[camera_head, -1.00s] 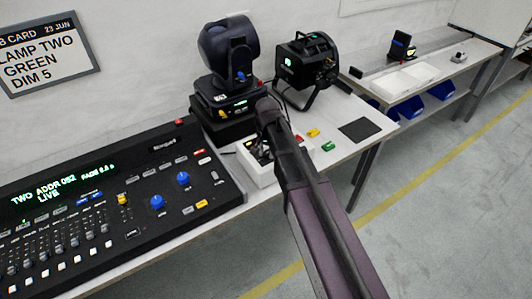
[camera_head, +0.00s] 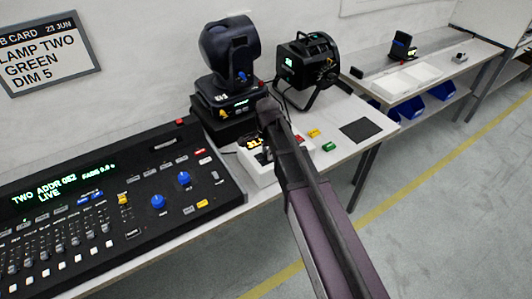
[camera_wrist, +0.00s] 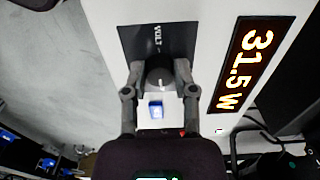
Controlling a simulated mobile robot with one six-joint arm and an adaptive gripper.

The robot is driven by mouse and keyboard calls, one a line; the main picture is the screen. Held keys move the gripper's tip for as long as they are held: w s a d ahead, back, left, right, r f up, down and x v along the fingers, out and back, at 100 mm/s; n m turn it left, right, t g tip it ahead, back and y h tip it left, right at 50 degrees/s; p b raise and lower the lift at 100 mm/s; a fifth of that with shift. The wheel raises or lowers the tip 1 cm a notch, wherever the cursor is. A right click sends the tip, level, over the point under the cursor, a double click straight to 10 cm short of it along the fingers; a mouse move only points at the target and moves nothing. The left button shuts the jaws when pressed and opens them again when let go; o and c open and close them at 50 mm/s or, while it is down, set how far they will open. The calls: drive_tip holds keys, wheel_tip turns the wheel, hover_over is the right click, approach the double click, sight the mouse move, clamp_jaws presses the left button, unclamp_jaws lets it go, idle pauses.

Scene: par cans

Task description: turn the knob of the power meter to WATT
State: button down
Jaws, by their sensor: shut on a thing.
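The power meter (camera_head: 262,174) is a white box on the bench, partly hidden behind my arm in the head view. In the wrist view its white face (camera_wrist: 200,100) carries a black plate (camera_wrist: 185,38) with the word VOLT, a grey knob (camera_wrist: 159,76) with a pale pointer mark, and a display (camera_wrist: 250,62) lit with "31.5 W". My gripper (camera_wrist: 160,78) is shut on the knob, one finger on each side. In the head view the gripper is hidden by my own arm. Other words on the plate are hidden or not readable.
A black moving-head lamp (camera_head: 229,62) stands behind the meter and a second black lamp (camera_head: 308,66) to its right. The mixing console (camera_head: 100,215) lies to the left. Small green and yellow blocks (camera_head: 314,133) and a dark mat (camera_head: 360,130) lie to the right.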

drive_tip(key=shift+d, duration=0.15)
drive_tip(key=shift+c, duration=2)
unclamp_jaws()
drive_tip(key=shift+r, duration=0.1)
